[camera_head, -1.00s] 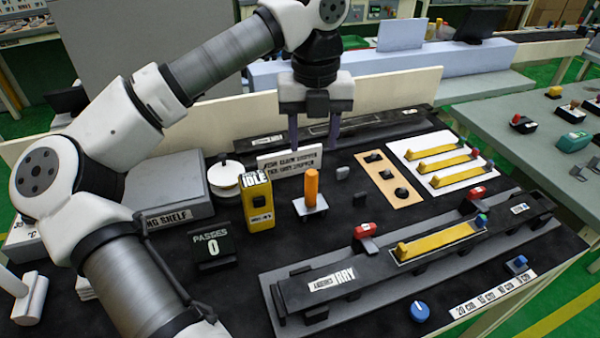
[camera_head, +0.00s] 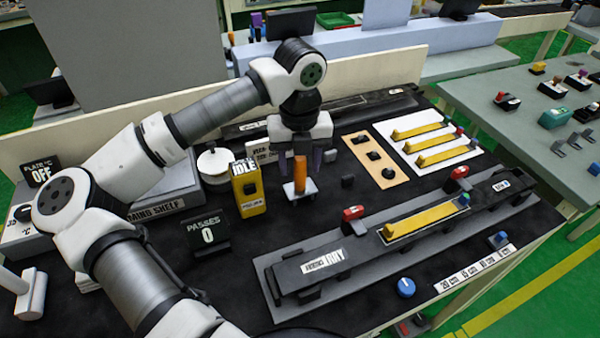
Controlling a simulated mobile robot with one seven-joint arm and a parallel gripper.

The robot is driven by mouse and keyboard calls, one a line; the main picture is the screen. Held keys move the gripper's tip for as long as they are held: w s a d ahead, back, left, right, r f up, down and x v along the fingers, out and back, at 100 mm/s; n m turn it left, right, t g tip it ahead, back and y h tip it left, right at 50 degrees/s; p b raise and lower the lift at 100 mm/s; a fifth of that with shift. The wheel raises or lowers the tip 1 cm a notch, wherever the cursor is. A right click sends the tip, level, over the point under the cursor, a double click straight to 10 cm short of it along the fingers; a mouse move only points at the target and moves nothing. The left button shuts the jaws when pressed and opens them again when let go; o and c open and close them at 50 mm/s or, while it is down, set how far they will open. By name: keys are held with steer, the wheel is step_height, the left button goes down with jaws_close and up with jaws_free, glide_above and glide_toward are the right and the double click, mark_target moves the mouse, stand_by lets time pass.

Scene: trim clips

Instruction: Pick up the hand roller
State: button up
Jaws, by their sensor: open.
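The hand roller appears to be the upright orange handle (camera_head: 300,179) on a small light grey base, standing on the black table mat. My gripper (camera_head: 300,165) points down over it, with its two dark fingers open. One finger shows on each side of the orange handle, and the handle's top is just below the palm. I cannot tell whether the fingers are level with the handle in depth or slightly behind it. No contact is visible.
A yellow IDLE box (camera_head: 248,188) stands close left of the handle. A black PASSES sign (camera_head: 208,233) is further left. The long grey fixture (camera_head: 330,262) with a yellow strip fills the front right.

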mark_target(300, 172)
steer(key=shift+w+f+p, duration=0.1)
steer(key=shift+f+p, duration=0.2)
steer(key=shift+f, duration=1.2)
steer(key=shift+c, duration=0.2)
jaws_close()
